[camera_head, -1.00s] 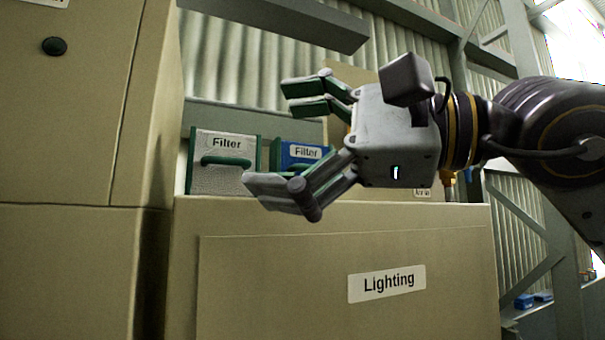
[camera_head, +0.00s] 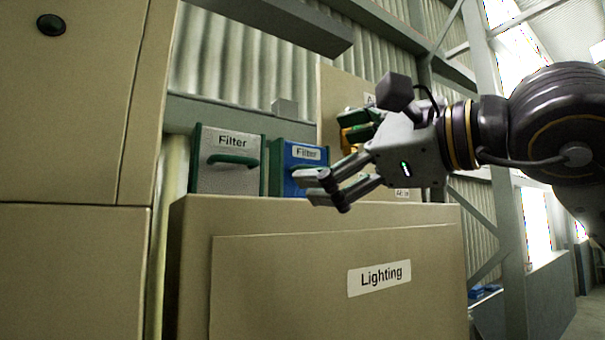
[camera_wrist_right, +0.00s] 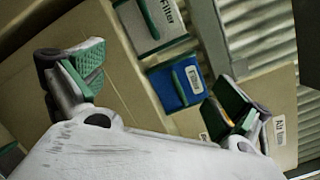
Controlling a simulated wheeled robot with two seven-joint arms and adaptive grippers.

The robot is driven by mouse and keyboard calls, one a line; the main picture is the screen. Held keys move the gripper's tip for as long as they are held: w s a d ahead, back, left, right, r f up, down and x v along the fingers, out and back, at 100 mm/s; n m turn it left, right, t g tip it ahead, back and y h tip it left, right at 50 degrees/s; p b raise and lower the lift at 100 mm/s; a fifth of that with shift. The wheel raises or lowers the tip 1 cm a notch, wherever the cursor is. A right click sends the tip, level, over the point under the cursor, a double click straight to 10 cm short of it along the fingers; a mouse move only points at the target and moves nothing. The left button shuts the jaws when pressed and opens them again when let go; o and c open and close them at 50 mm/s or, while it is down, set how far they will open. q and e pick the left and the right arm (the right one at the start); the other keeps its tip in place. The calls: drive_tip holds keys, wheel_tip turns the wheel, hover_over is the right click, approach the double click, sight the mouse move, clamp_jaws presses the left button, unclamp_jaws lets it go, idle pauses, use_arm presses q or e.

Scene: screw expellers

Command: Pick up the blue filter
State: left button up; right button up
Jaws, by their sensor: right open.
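The blue filter (camera_head: 293,157) is a blue box with a white "Filter" label and a green handle. It stands on top of the tan "Lighting" cabinet, to the right of a white filter. In the right wrist view the blue filter (camera_wrist_right: 171,88) lies ahead, between the two spread fingers and apart from both. My right gripper (camera_head: 335,155) is open and empty in front of the cabinet top, its near finger overlapping the blue filter's right side in the head view. It also shows in the right wrist view (camera_wrist_right: 160,85). My left gripper is not in view.
The white filter (camera_head: 226,178) with a green handle stands close left of the blue one. A tall tan cabinet (camera_head: 70,110) rises at the left. The "Lighting" cabinet (camera_head: 300,290) front lies below my gripper. A tan panel (camera_head: 335,90) stands behind.

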sight(285, 157)
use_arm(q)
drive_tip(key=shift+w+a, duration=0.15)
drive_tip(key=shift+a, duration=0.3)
use_arm(e)
drive_tip(key=shift+w+d+f+m+t+h, duration=0.2)
drive_tip(key=shift+w+d+m+t+h, duration=0.35)
drive_tip(key=shift+m, duration=1.15)
drive_tip(key=shift+w+d+f+m+t+h, duration=0.2)
drive_tip(key=shift+w+d+m+t+h, duration=0.5)
drive_tip(key=shift+m, duration=1)
drive_tip(key=shift+w+d+f+m+t+h, duration=0.2)
drive_tip(key=shift+w+d+m+h, duration=0.5)
drive_tip(key=shift+m, duration=1)
drive_tip(key=shift+s+d, duration=0.15)
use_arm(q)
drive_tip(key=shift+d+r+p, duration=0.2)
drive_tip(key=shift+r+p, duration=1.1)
use_arm(e)
drive_tip(key=x, duration=0.8)
drive_tip(key=shift+w, duration=0.25)
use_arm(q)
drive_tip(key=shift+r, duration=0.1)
